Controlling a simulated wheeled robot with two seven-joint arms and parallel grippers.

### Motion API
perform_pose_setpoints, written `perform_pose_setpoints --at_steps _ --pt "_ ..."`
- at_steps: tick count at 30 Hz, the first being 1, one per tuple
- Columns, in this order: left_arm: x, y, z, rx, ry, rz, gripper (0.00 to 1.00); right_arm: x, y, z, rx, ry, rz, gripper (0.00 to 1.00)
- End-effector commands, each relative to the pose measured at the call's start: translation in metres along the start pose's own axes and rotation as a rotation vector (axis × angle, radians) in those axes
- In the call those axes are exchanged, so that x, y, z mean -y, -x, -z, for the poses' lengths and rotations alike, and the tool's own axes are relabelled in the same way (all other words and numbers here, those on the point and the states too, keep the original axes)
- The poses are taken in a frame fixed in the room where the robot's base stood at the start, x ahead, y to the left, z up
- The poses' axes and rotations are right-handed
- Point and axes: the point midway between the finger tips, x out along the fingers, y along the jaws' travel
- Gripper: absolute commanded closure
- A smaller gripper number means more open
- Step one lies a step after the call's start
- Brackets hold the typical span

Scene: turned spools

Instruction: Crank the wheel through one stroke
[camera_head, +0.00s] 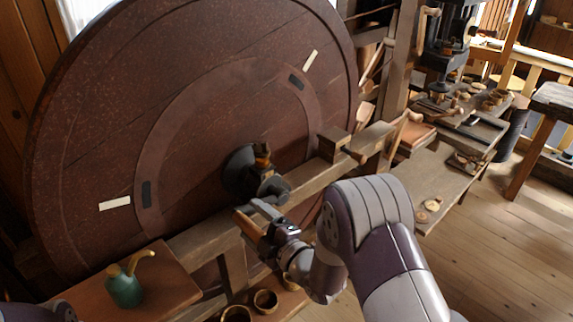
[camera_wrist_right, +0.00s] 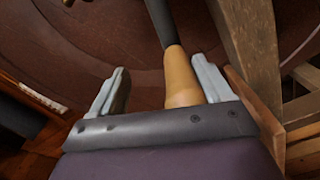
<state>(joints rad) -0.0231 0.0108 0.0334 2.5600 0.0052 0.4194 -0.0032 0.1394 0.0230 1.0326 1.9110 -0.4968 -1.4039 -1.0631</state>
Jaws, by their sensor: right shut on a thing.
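The wheel (camera_head: 215,55) is a large dark red-brown wooden disc filling the left and middle of the head view, with a lighter curved band, two pale marks and two dark marks. A dark hub (camera_head: 240,172) sits at its lower middle. In the right wrist view, a tan wooden crank handle (camera_wrist_right: 180,75) on a black rod (camera_wrist_right: 161,22) lies between the fingers of my right gripper (camera_wrist_right: 155,92). The right gripper (camera_head: 268,217) is in front of the wheel, below the hub, shut on the handle, which is largely hidden in the head view. My left gripper is out of view.
A wooden beam (camera_head: 195,243) crosses in front of the wheel. A green oil can (camera_head: 124,287) stands on a board at lower left. Wooden bowls (camera_head: 265,301) sit below the beam. Benches with tools (camera_head: 470,125) stand at right; the floor (camera_head: 500,240) there is open.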

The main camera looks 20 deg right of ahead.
Motion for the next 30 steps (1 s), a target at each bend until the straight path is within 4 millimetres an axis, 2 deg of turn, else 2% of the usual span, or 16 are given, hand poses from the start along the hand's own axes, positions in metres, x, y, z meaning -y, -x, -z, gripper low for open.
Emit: perform_pose_setpoints --at_steps 1,9,22,30 --pt "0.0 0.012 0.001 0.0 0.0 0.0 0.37 -0.025 -0.003 0.005 -0.012 -0.028 -0.032 0.53" --pt "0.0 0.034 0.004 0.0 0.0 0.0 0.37 -0.061 -0.003 -0.002 -0.013 -0.273 -0.031 0.53" --pt "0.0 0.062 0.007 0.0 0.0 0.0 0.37 -0.104 0.0 -0.031 -0.009 -0.665 -0.016 0.53" --pt "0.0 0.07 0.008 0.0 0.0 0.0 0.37 -0.116 0.0 -0.046 -0.009 -0.815 -0.011 0.53"
